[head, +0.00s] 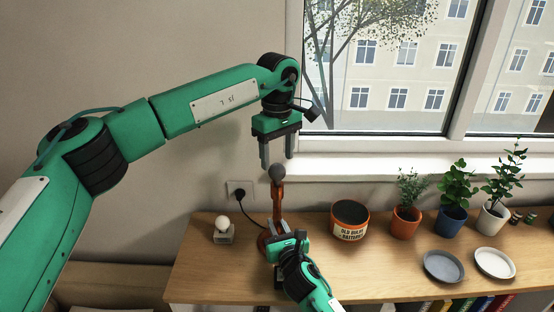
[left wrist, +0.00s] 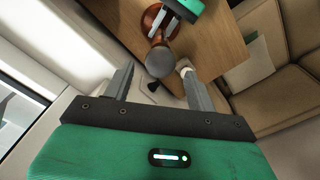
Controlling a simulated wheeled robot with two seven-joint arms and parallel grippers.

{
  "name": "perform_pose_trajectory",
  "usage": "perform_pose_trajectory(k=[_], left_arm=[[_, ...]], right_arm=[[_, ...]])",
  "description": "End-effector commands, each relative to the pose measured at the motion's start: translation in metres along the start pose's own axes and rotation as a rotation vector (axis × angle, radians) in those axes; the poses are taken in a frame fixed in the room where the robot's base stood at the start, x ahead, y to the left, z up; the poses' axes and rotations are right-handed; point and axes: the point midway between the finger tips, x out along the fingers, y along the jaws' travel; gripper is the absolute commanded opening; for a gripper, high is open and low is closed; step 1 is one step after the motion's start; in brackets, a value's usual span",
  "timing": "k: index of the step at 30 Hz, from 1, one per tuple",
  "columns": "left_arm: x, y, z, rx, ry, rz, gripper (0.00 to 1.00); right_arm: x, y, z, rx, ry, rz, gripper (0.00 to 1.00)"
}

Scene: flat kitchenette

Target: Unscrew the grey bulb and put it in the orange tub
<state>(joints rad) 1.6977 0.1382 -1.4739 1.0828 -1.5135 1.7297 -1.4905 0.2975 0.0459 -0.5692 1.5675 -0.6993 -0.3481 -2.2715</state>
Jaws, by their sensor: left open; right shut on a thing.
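The grey bulb (head: 277,174) sits on top of an upright orange-brown lamp (head: 278,203) on the wooden counter. My left gripper (head: 277,165) is open, pointing down just above the bulb. In the left wrist view the grey bulb (left wrist: 159,62) lies beyond and between the open fingers (left wrist: 158,85), with no contact visible. My right gripper (head: 284,238) is shut on the lower part of the lamp; the exact grip is partly hidden by the hand. The orange tub (head: 350,220), labelled for old bulbs and batteries, stands right of the lamp with a dark inside.
A white bulb in a small holder (head: 223,230) stands left of the lamp. A wall socket (head: 240,190) with a cable is behind. Potted plants (head: 405,218) and two plates (head: 444,267) are to the right. The counter (head: 385,270) is clear in front of the tub.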

Motion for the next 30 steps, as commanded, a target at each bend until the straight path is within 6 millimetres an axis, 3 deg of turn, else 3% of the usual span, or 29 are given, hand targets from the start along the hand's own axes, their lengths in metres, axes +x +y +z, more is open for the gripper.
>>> perform_pose_trajectory(k=[12, 18, 26, 30], left_arm=[[0.001, 0.000, 0.000, 0.685, -0.002, -0.001, 0.57], [0.001, 0.000, 0.000, 0.943, -0.002, 0.000, 0.57], [0.004, -0.001, -0.001, 1.084, -0.002, -0.001, 0.57], [0.017, -0.001, -0.001, 1.093, -0.003, 0.000, 0.57]], right_arm=[[0.000, 0.000, -0.001, 0.000, 0.001, 0.000, 0.00], [0.000, 0.000, -0.001, 0.000, 0.001, 0.000, 0.00], [0.000, 0.000, -0.001, 0.000, 0.001, 0.000, 0.00], [0.000, 0.000, -0.001, 0.000, 0.001, 0.000, 0.00]])
